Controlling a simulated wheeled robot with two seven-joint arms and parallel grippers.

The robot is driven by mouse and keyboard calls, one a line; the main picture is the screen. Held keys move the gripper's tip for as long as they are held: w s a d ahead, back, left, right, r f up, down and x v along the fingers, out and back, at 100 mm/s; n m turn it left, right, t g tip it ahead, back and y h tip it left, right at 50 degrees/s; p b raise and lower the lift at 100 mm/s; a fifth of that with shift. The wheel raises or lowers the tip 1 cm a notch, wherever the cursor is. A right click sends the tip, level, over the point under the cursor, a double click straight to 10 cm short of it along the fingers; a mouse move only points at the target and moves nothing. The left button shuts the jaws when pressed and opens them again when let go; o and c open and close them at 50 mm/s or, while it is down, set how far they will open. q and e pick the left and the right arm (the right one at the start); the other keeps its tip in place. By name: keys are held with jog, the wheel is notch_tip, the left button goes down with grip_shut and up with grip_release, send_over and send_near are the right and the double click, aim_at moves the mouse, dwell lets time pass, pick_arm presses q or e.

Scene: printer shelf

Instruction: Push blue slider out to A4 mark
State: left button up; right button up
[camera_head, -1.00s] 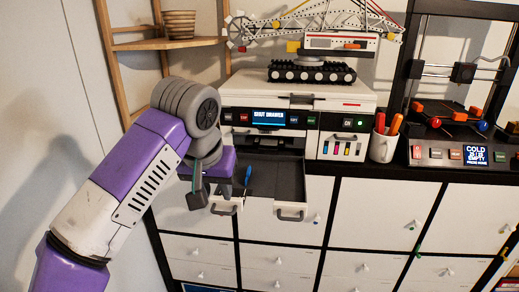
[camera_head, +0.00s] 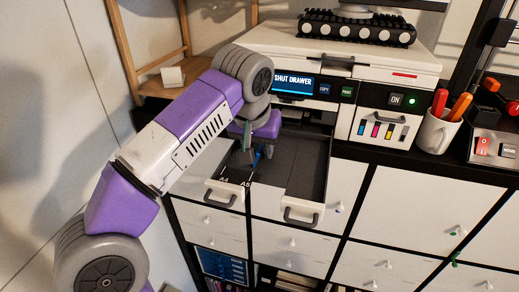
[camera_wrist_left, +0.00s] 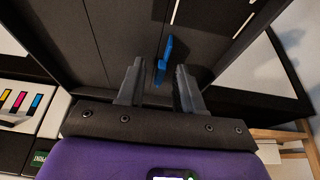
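The blue slider (camera_head: 256,158) stands in the open paper drawer (camera_head: 300,180) of the printer, near the A5 mark (camera_head: 245,184). The A4 mark (camera_head: 224,179) is to its left on the drawer front. In the left wrist view the slider (camera_wrist_left: 164,62) shows between and just beyond the fingertips of my left gripper (camera_wrist_left: 157,82). The fingers are apart, and I cannot tell whether one touches the slider. In the head view my left gripper (camera_head: 254,148) is inside the drawer, partly hiding the slider. My right gripper is not in view.
The printer screen (camera_head: 293,85) reads SHUT DRAWER. A toy crawler (camera_head: 357,28) sits on the printer. A mug of pens (camera_head: 437,132) stands to the right. White cabinet doors lie below, and a wooden shelf (camera_head: 165,80) is at the left.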

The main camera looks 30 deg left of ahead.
pick_arm(q)
jog(key=shift+s+f, duration=0.15)
jog(key=shift+s, duration=0.05)
jog(key=shift+w, duration=0.1)
jog(key=shift+w, duration=0.1)
jog(key=c, duration=0.5)
grip_shut()
jog(key=shift+a, duration=0.1)
dwell(0.6)
